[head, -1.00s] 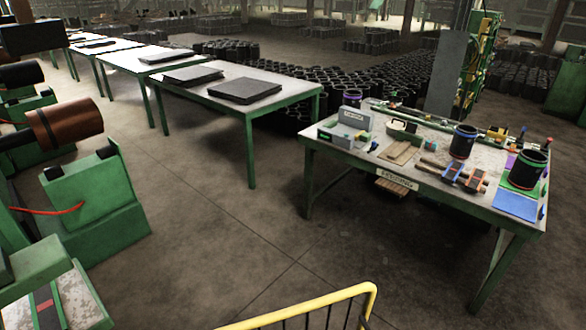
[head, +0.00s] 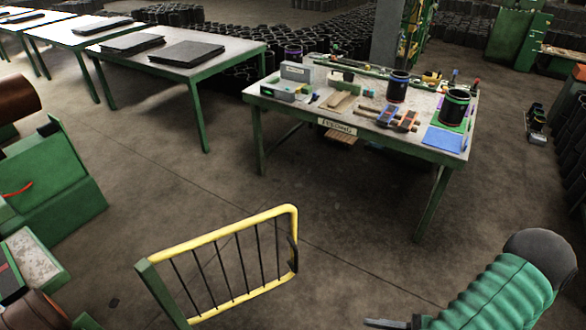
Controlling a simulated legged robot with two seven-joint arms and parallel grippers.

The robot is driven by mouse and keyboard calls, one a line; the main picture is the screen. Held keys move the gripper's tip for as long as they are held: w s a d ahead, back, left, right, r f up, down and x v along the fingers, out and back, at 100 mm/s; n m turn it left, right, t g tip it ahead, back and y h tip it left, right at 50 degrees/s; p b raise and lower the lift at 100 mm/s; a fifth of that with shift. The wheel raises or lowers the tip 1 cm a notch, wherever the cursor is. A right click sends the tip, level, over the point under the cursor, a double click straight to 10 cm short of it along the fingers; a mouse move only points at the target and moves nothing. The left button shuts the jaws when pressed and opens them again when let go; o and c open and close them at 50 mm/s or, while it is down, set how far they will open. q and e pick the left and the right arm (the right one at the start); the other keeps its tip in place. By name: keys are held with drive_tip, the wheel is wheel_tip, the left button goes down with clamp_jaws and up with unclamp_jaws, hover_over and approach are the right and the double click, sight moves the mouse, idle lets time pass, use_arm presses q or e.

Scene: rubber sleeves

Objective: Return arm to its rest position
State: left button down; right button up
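My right arm (head: 505,290), green and ribbed with a dark rounded joint, shows at the lower right of the head view. The dark grey end of my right gripper (head: 388,323) just enters at the bottom edge, mostly cut off, so its opening is hidden. It is over the floor, well in front of the workbench (head: 345,115) and apart from it. Nothing is seen held in the visible part. My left gripper is not in view.
A yellow-railed barrier (head: 222,262) stands at bottom centre, left of my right gripper. Green machinery (head: 50,190) is at the left. The workbench carries black sleeves (head: 398,88), a blue sheet (head: 444,139) and tools. Open floor lies between.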

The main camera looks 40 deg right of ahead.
drive_tip(key=w+a+r+n+g+h, duration=0.2)
drive_tip(key=w+a+n+g+h, duration=0.2)
drive_tip(key=w+a+n, duration=0.4)
drive_tip(key=w+a+r+n+g+h, duration=0.2)
drive_tip(key=w+a+n+g+h, duration=0.2)
drive_tip(key=w+n, duration=0.7)
drive_tip(key=a+n+g, duration=0.2)
drive_tip(key=a+n, duration=0.2)
drive_tip(key=n, duration=0.6)
drive_tip(key=shift+w+a+g, duration=0.25)
drive_tip(key=shift+a+g, duration=0.05)
drive_tip(key=shift+g, duration=0.1)
drive_tip(key=shift+d, duration=0.3)
